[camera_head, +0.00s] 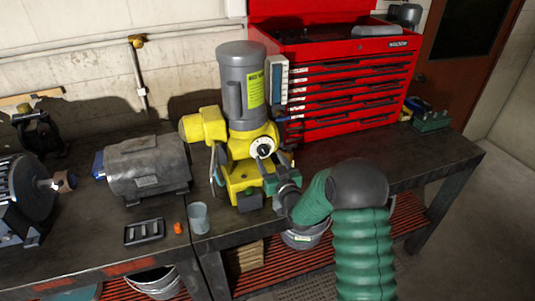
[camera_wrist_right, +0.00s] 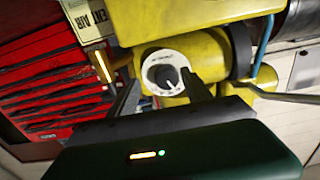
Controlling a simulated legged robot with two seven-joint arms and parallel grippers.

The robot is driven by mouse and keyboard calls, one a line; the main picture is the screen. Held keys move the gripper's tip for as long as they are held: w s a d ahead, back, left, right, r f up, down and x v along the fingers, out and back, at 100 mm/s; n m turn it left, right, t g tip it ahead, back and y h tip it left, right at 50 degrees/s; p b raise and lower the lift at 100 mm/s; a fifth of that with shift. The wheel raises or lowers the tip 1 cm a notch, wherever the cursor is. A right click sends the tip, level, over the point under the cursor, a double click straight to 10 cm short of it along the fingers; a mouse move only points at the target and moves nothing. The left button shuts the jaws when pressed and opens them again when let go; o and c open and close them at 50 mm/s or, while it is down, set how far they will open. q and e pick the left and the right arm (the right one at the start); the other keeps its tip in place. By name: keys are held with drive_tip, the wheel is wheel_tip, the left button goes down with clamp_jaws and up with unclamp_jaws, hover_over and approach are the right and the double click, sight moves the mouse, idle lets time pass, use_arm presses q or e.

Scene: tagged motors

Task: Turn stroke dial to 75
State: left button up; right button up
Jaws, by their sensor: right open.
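The stroke dial (camera_head: 263,147) is a white round face with a dark knob, on the front of a yellow pump unit (camera_head: 245,180) with a grey motor (camera_head: 241,85) on top. In the right wrist view the dial (camera_wrist_right: 163,73) shows between the two dark fingers, its knob tilted; its scale is too small to read. My right gripper (camera_head: 269,166) is in front of the pump, just below the dial. In the right wrist view the right gripper (camera_wrist_right: 160,95) is open, with nothing between its fingertips. I cannot tell whether a finger touches the dial. My left gripper is not in view.
A red tool chest (camera_head: 345,85) stands right behind the pump. A grey motor (camera_head: 147,167) lies left of it. A grey cup (camera_head: 199,217), an orange piece (camera_head: 178,228) and a black tray (camera_head: 144,232) sit at the front.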

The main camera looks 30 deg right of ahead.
sight(263, 151)
drive_tip(key=shift+w+d, duration=0.2)
drive_tip(key=shift+w, duration=0.45)
drive_tip(key=shift+w+a+r, duration=0.1)
drive_tip(key=shift+w+r, duration=0.05)
drive_tip(key=shift+w, duration=0.1)
drive_tip(key=shift+w+a+r, duration=0.2)
drive_tip(key=shift+a, duration=0.5)
drive_tip(key=shift+d, duration=0.1)
drive_tip(key=c, duration=0.4)
drive_tip(key=shift+s+d+f, duration=0.1)
drive_tip(key=shift+d, duration=0.4)
drive_tip(key=c, duration=0.7)
clamp_jaws()
drive_tip(key=shift+a, duration=0.3)
